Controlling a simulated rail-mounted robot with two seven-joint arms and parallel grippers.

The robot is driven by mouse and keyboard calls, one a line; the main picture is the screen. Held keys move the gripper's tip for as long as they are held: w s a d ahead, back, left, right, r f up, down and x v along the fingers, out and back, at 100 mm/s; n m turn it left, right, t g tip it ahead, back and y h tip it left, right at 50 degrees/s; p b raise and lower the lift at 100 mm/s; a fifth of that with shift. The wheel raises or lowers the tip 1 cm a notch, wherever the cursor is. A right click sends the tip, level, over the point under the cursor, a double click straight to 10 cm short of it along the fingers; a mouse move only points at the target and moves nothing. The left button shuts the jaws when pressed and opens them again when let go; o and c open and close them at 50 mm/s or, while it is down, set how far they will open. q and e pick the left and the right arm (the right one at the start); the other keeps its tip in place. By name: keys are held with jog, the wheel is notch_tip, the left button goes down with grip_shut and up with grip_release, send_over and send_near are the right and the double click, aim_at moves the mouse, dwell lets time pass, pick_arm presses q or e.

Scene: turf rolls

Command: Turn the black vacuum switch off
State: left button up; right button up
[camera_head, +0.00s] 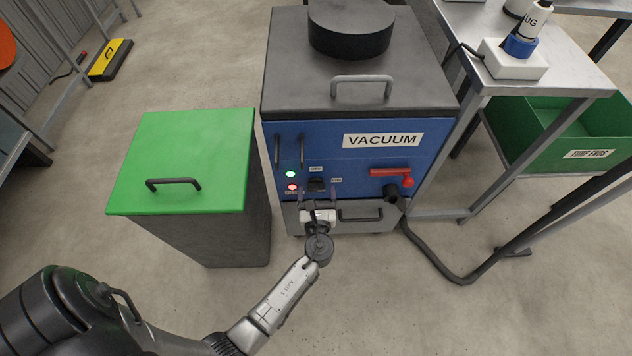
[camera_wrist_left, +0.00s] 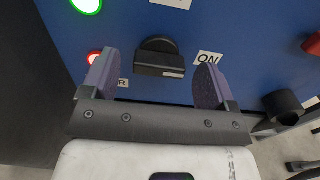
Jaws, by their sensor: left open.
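The black vacuum switch (camera_head: 316,184) is on the blue front panel of the vacuum (camera_head: 352,150), below the green light. In the left wrist view the switch (camera_wrist_left: 160,57) is a dark knob with a small pale mark on its lower face. A label reading "ON" (camera_wrist_left: 207,59) is to its right. My left gripper (camera_head: 318,200) is in front of the panel, just below the switch. Its two fingers (camera_wrist_left: 156,82) are open, one on each side of the switch's lower part, with gaps to it. The right gripper is not in view.
A green light (camera_head: 290,174) and a red light (camera_head: 292,187) glow left of the switch. A red lever handle (camera_head: 392,172) and a black hose port (camera_head: 391,192) are to the right. A green-lidded bin (camera_head: 185,155) stands left of the vacuum.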

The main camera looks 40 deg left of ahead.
pick_arm(q)
jog(key=shift+x, duration=0.85)
jog(key=shift+s+d, duration=0.1)
jog(key=shift+d, duration=0.05)
jog(key=shift+c, duration=0.2)
jog(key=c, duration=0.9)
